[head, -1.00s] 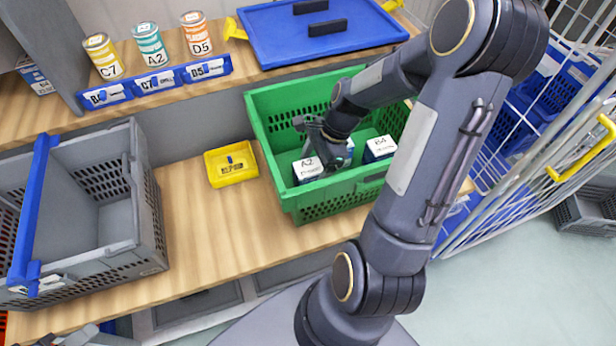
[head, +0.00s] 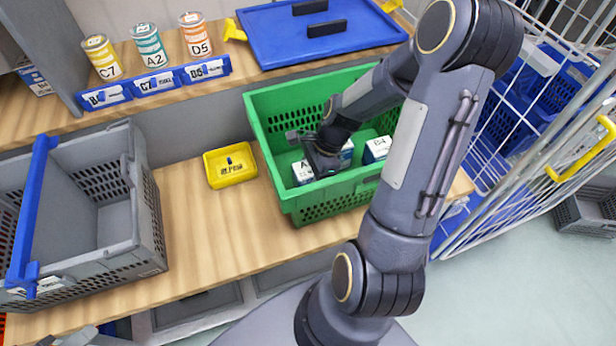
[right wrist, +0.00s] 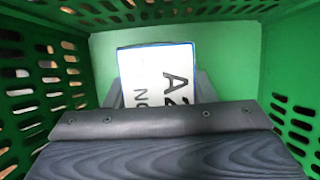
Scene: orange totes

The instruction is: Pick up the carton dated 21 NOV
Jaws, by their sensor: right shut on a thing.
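The white carton marked A2 (head: 302,174) stands in the green crate (head: 338,192), at its left front. In the right wrist view its white top (right wrist: 152,72) shows A2 and the letters NO; the rest of its date is hidden by the gripper. My right gripper (head: 318,165) is down in the crate, shut on this carton, with a finger at each side of it. A carton marked B4 (head: 377,149) stands to the right in the crate, and another carton (head: 347,153) is partly hidden behind the gripper.
A yellow bin (head: 230,165) stands left of the green crate. A grey tote (head: 150,215) with a blue bar is at the left. Cans and a blue tray (head: 270,40) sit on the shelf behind. A wire cage (head: 540,110) stands at the right.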

